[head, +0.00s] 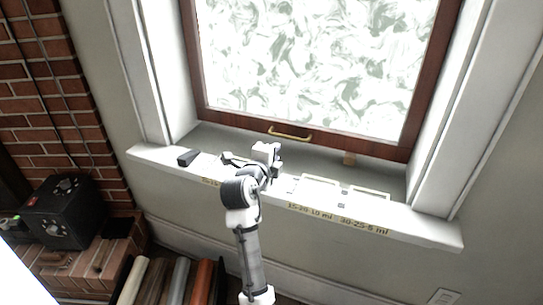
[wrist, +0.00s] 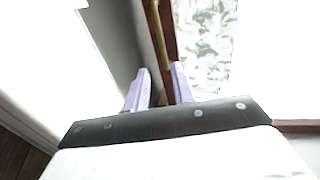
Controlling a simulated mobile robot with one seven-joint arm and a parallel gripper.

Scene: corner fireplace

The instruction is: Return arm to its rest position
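My arm reaches up from the bottom of the head view to the window sill (head: 415,225). My gripper (wrist: 161,70) shows two pale purple fingers in the wrist view, with a clear gap between them and nothing held. The wrist view looks past the fingers to the brown window frame (wrist: 165,45) and the patterned pane (wrist: 207,40). In the head view the white end of my arm is at the sill, below the brass window handle (head: 290,133). My fingertips are hard to make out there, and I cannot tell whether they touch anything.
Flat white pieces (head: 318,185) lie right of my arm. A black box (head: 62,212) stands by the brick wall (head: 45,100) at left, near several upright rolls or books (head: 155,280).

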